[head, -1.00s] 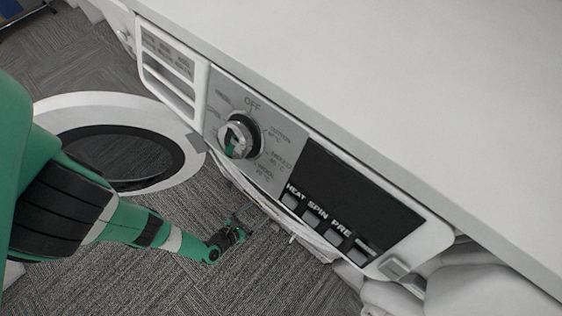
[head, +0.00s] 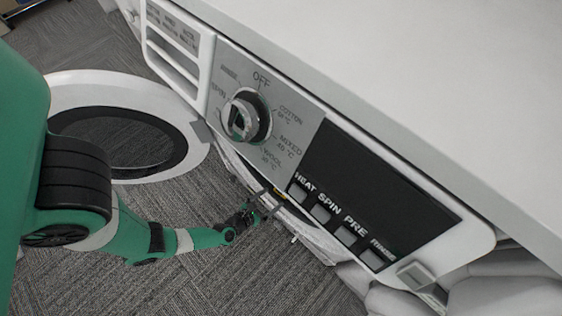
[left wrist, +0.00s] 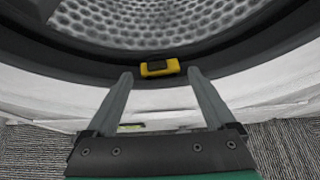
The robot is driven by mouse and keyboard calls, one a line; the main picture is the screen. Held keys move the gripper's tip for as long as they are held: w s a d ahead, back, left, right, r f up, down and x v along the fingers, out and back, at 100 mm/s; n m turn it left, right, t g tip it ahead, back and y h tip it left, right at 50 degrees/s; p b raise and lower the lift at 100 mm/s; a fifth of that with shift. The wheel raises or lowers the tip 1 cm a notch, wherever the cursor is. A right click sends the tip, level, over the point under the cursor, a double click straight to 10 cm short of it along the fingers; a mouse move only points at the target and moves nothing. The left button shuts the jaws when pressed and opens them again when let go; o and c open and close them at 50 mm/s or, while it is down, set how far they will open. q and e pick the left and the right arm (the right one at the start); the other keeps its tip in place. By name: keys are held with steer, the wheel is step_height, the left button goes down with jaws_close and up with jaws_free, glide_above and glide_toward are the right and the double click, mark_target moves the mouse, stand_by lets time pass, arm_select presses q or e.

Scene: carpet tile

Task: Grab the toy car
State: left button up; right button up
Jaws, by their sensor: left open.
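The toy car is small and yellow with a dark middle. In the left wrist view the toy car (left wrist: 160,67) sits at the lower edge of the washing machine's drum opening, on the dark rim. My left gripper (left wrist: 160,74) is open, its two fingers pointing toward the car, which shows just past and between the fingertips. The car appears apart from both fingers. In the head view my left gripper (head: 270,200) is at the front of the machine, below its panel. The car cannot be made out clearly there. My right gripper is not in view.
The washing machine's control panel (head: 265,130) overhangs the opening. Its round door (head: 75,91) stands open at the left. The perforated metal drum (left wrist: 165,22) lies beyond the car. Grey carpet (head: 190,290) is clear below. Pale bundled cloth (head: 510,295) is at the lower right.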

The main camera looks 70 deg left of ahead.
mark_target(278, 193)
arm_select(q)
steer(key=shift+w+a+f+b, duration=0.15)
steer(key=shift+w+f+b, duration=0.1)
steer(key=shift+b, duration=0.05)
steer(key=b+x, duration=0.2)
steer(key=x, duration=0.2)
steer(key=shift+a, duration=0.1)
steer(key=shift+w+a+b, duration=0.1)
steer(key=shift+w+b, duration=0.15)
steer(key=shift+b, duration=0.05)
